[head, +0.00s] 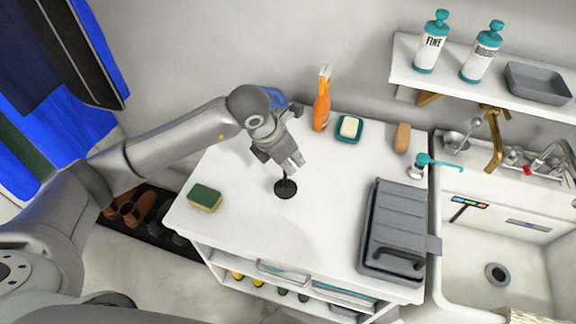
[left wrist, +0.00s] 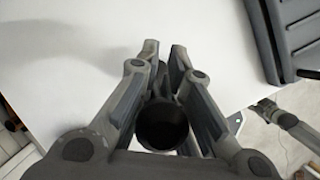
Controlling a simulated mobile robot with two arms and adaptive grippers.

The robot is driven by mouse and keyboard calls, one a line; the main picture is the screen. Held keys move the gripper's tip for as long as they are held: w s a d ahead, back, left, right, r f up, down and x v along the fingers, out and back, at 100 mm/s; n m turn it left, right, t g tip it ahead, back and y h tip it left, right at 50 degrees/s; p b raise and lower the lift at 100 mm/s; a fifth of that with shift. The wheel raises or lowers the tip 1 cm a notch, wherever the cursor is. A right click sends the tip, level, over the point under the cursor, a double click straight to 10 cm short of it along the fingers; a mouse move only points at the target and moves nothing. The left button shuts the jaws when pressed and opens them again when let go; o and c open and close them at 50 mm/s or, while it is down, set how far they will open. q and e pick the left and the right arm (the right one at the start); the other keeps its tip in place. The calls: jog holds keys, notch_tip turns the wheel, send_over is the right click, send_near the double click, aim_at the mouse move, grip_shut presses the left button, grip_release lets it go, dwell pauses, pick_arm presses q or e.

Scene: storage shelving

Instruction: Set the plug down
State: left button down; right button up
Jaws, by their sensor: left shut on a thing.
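The plug (head: 285,188) is a small black disc with a thin upright stem, seen over the white counter (head: 250,225). My left gripper (head: 287,172) is above it, fingers pointing down, shut on the plug's stem. In the left wrist view the plug (left wrist: 163,126) is a dark round shape between the fingers of my left gripper (left wrist: 168,95). I cannot tell whether the disc touches the counter.
A green and yellow sponge (head: 205,197) lies left of the plug. An orange bottle (head: 321,108), a soap dish (head: 349,129) and a brown brush (head: 402,137) stand behind. A grey case (head: 395,230) and the sink (head: 470,265) are right. The counter's front middle is clear.

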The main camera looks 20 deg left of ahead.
pick_arm(q)
jog(key=f, duration=0.1)
jog(key=f+p, duration=0.1)
jog(key=f, duration=0.1)
jog(key=shift+w+a, duration=0.25)
jog(key=shift+a, duration=0.15)
jog(key=shift+f, duration=0.6)
jog(key=c, duration=1.5)
grip_release()
jog(key=shift+c, duration=0.2)
